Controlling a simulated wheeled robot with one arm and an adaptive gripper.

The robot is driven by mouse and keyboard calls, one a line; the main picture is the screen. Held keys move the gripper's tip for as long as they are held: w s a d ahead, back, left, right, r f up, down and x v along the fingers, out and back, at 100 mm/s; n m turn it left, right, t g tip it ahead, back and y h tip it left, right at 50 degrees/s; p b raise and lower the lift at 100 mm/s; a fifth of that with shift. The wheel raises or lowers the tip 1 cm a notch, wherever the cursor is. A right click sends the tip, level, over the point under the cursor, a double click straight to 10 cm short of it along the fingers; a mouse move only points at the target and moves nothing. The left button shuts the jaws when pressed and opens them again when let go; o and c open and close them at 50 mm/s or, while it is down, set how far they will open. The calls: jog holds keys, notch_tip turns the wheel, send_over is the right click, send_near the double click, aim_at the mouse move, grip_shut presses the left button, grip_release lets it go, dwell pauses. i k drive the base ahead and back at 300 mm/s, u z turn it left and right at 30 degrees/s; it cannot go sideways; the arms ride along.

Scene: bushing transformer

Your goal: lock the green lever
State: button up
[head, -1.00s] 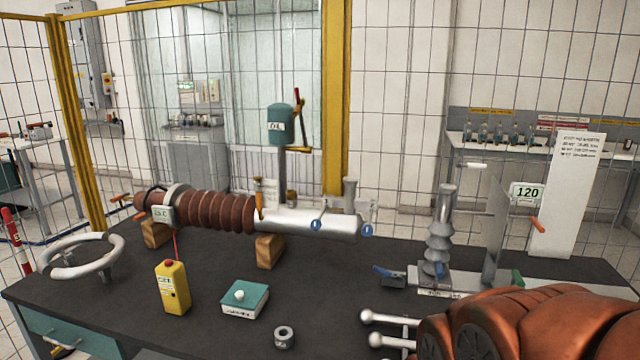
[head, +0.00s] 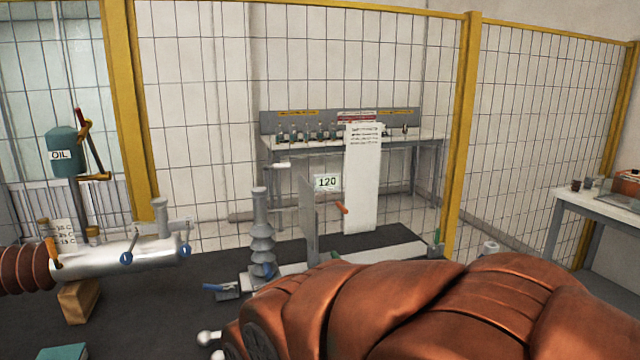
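A small green lever (head: 437,236) stands upright at the right end of a pale flat base (head: 390,256) on the dark bench. It is small in view, and its lower part is close behind my copper-coloured arm. I cannot tell its locking position. The arm fills the lower right of the head view and hides part of the bench. My gripper is not in view.
On the same base stand a grey ribbed insulator (head: 262,235) and an upright grey plate (head: 307,220). A blue lever (head: 220,288) is at left. An orange handle (head: 341,208) and white sign panel (head: 362,185) stand near. Yellow-framed mesh fence (head: 463,130) encloses the bench.

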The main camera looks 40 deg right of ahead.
aim_at(435, 249)
jog(key=z, duration=2.05)
jog(key=k, duration=0.65)
jog(key=z, duration=0.4)
jog(key=i, duration=1.25)
jog(key=u, duration=0.95)
jog(key=i, duration=0.4)
jog(key=u, duration=0.25)
